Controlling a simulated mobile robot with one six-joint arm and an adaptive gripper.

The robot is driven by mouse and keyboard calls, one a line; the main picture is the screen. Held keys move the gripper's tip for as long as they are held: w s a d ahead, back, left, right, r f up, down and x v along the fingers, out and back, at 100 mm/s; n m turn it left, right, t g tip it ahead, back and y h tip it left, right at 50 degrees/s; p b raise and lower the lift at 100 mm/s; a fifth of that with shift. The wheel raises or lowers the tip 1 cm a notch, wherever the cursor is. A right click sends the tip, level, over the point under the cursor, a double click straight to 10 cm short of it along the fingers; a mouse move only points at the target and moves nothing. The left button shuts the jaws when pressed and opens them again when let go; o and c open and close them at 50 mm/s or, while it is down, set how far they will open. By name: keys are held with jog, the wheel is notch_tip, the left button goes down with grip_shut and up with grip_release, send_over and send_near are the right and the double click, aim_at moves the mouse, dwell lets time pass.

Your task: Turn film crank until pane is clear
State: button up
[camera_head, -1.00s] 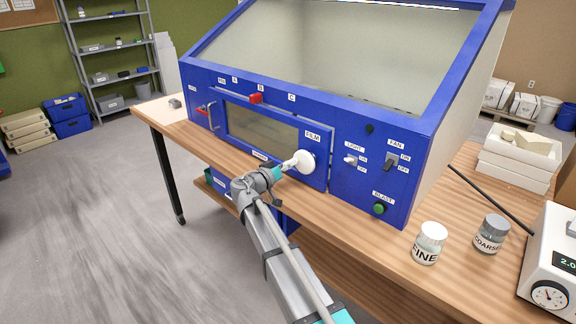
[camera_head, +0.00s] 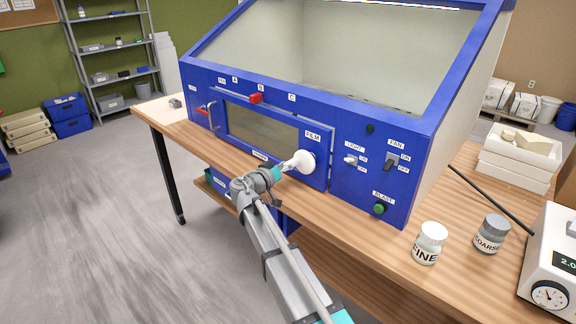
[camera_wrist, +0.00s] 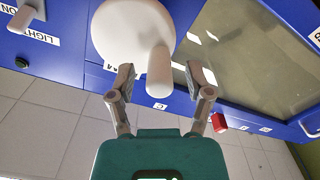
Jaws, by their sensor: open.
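The white film crank (camera_head: 307,161) is on the blue cabinet's front, below the FILM label (camera_head: 313,135). In the wrist view its round disc (camera_wrist: 125,28) and projecting handle (camera_wrist: 160,72) show close up. My gripper (camera_head: 284,168) is at the crank. In the wrist view my gripper (camera_wrist: 159,80) is open, with a finger on each side of the handle and gaps visible between. The small front pane (camera_head: 262,130) left of the crank looks dull grey-brown; the wrist view shows light patches on this pane (camera_wrist: 250,55). The large sloped window (camera_head: 345,45) looks pale and hazy.
A red slider (camera_head: 256,98) sits above the small pane. The light switch (camera_head: 350,160), fan switch (camera_head: 391,162) and green blast button (camera_head: 379,209) are right of the crank. FINE (camera_head: 429,243) and COARSE (camera_head: 491,234) jars stand on the wooden bench at right.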

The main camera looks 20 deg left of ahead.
jog(key=v, duration=1.1)
jog(key=shift+s+a, duration=0.15)
jog(key=shift+s, duration=0.2)
dwell(0.3)
